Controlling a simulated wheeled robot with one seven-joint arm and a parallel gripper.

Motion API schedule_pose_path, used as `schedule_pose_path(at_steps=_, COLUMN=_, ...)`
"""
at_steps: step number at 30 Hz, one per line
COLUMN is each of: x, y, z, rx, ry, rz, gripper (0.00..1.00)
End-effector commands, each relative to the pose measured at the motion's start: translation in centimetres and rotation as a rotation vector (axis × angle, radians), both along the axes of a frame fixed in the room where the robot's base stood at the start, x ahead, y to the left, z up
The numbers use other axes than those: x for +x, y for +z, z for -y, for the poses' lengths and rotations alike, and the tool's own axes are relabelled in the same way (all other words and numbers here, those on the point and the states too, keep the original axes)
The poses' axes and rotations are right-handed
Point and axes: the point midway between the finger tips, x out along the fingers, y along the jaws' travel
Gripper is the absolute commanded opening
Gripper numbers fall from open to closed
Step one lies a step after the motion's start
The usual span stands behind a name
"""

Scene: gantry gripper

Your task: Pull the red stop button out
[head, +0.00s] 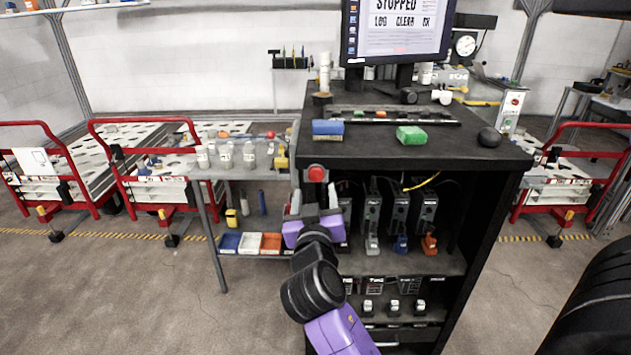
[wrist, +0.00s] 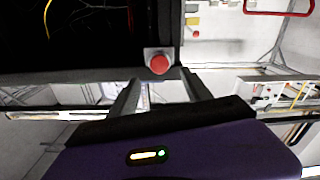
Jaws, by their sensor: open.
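The red stop button (head: 316,173) is a round red knob on a pale box, fixed at the left front corner of the black workbench (head: 420,158), just below its top. In the wrist view the red button (wrist: 159,64) sits beyond the gap between the fingers, a little left of its middle. My gripper (head: 314,196) is just below and in front of the button in the head view. In the wrist view my gripper (wrist: 163,80) is open, with a finger on each side and nothing between. The fingers appear apart from the button.
A monitor (head: 398,28) reading "STOPPED" stands above the bench. A grey side table (head: 225,172) with bottles stands at left, and red-framed carts (head: 150,165) beyond. Open floor (head: 140,290) lies at the front left.

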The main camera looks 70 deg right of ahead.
Motion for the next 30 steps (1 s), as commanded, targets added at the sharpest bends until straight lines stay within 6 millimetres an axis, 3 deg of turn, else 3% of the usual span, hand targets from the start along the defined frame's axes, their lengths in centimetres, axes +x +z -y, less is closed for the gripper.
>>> schedule_pose_path(at_steps=15, x=2.5, y=0.2, z=6.3, rx=0.0, ry=-0.003, rz=0.0, gripper=0.57)
schedule_pose_path(at_steps=27, x=2.9, y=0.0, z=7.0, rx=0.0, ry=0.0, rz=0.001, gripper=0.57)
schedule_pose_path(at_steps=30, x=2.9, y=0.0, z=7.0, rx=0.0, ry=0.0, rz=0.0, gripper=0.38)
